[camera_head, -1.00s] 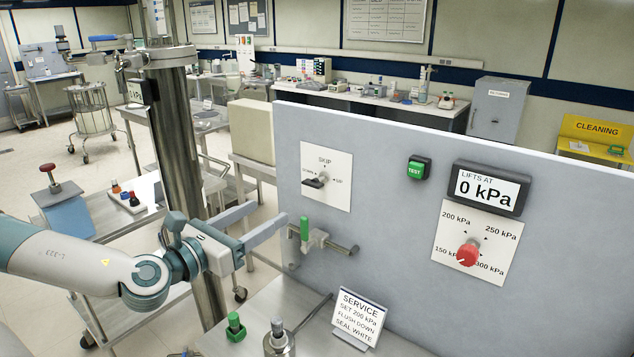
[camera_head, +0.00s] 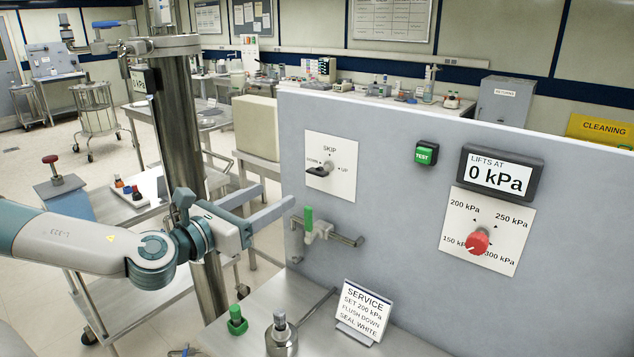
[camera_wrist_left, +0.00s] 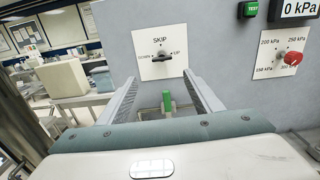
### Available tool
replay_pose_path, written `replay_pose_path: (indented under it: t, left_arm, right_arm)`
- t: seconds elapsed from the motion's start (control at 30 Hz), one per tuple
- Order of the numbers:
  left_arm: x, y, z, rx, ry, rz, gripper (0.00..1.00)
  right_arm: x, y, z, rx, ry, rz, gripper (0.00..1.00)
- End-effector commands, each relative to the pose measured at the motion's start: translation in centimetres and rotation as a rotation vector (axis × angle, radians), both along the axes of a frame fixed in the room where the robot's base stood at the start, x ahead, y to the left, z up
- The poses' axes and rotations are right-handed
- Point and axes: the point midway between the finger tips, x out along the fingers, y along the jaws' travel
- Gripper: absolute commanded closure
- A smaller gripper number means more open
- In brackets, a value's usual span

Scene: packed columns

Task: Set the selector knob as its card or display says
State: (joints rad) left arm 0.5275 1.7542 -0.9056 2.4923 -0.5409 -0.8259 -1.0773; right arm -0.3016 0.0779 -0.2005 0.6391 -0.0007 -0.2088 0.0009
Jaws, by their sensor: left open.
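The red selector knob (camera_head: 478,241) is on a white plate (camera_head: 487,230) marked 150, 200, 250 and 300 kPa. Its pale mark seems to point lower left, near 150 kPa. A black selector knob (camera_head: 318,171) sits on a plate marked DOWN, SKIP and UP, with its lever toward DOWN. The service card (camera_head: 362,310) reads SET 200 kPa, FLUSH DOWN, SEAL WHITE. The display (camera_head: 499,175) reads LIFTS AT 0 kPa. My left gripper (camera_head: 278,197) is open and empty, left of the panel. In the left wrist view its fingers (camera_wrist_left: 160,90) point toward the black knob, apart from it.
A green-handled valve (camera_head: 309,222) projects from the panel close to the left fingers. A green TEST button (camera_head: 426,153) is above, between the plates. A green-topped piece (camera_head: 237,320) and a metal fitting (camera_head: 281,335) stand on the bench below.

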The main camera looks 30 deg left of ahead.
Motion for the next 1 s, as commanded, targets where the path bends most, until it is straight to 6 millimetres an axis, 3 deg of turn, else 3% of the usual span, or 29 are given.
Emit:
replay_pose_path:
  t: [0.03,0.5,0.57,0.67,0.9,1.0]
  left_arm:
    - [0.2,0.0,-0.6,0.000,-0.002,0.001,0.41]
    - [1.3,-0.5,-0.2,-0.005,-0.004,-0.011,0.41]
    - [1.9,-0.5,0.5,-0.007,-0.004,-0.011,0.41]
    - [2.7,-0.5,0.5,-0.008,-0.004,-0.010,0.41]
    - [4.9,-0.8,0.6,-0.009,-0.004,-0.011,0.41]
    - [5.9,-0.8,0.6,-0.010,-0.003,-0.011,0.41]
  right_arm:
    - [0.3,0.1,-1.1,0.003,-0.008,0.000,0.69]
    - [2.7,1.0,-4.8,0.017,-0.057,0.005,0.69]
    - [2.9,1.1,-3.6,0.018,-0.060,0.004,0.69]
    - [2.0,0.9,-3.3,0.014,-0.041,0.005,0.69]
    - [-2.1,-0.4,-2.5,-0.009,0.044,-0.002,0.69]
    - [-2.5,-0.8,-1.9,-0.014,0.051,-0.003,0.69]
